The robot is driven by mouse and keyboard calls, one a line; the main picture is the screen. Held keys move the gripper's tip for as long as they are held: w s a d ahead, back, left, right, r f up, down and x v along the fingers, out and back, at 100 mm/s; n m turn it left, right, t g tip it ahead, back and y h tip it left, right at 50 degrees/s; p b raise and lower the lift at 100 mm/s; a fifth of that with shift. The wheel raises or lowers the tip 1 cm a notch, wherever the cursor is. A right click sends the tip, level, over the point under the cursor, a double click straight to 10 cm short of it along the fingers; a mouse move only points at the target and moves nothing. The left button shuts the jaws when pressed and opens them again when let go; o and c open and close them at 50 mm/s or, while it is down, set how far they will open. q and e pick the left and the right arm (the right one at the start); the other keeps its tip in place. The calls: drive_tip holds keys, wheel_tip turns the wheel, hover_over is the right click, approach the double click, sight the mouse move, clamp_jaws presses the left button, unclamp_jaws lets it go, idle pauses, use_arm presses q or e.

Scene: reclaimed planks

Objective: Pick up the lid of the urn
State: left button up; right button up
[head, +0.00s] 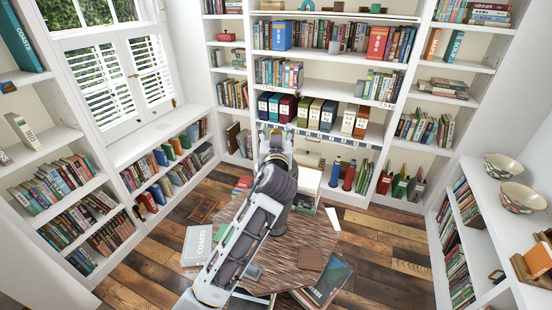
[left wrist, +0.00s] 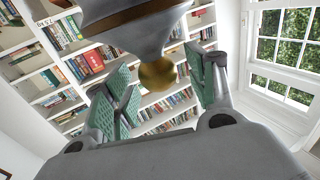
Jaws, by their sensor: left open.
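In the left wrist view, a grey flared body with a dark brown band (left wrist: 125,40) comes in from the top edge. It ends in a round gold knob (left wrist: 157,76), and it looks like the urn's lid. My left gripper (left wrist: 160,70) is open, with green-padded fingers on both sides of the knob. I see gaps between the pads and the knob. In the head view, my left gripper (head: 276,134) is raised in front of the back shelves, and the urn and lid cannot be made out there. My right gripper is not in view.
White bookshelves line the walls. Binders (head: 315,115) stand on the back shelf behind the gripper. Patterned bowls (head: 503,167) sit at the right.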

use_arm(q)
drive_tip(key=shift+w, duration=0.55)
clamp_jaws()
drive_tip(key=shift+r, duration=0.1)
idle(0.4)
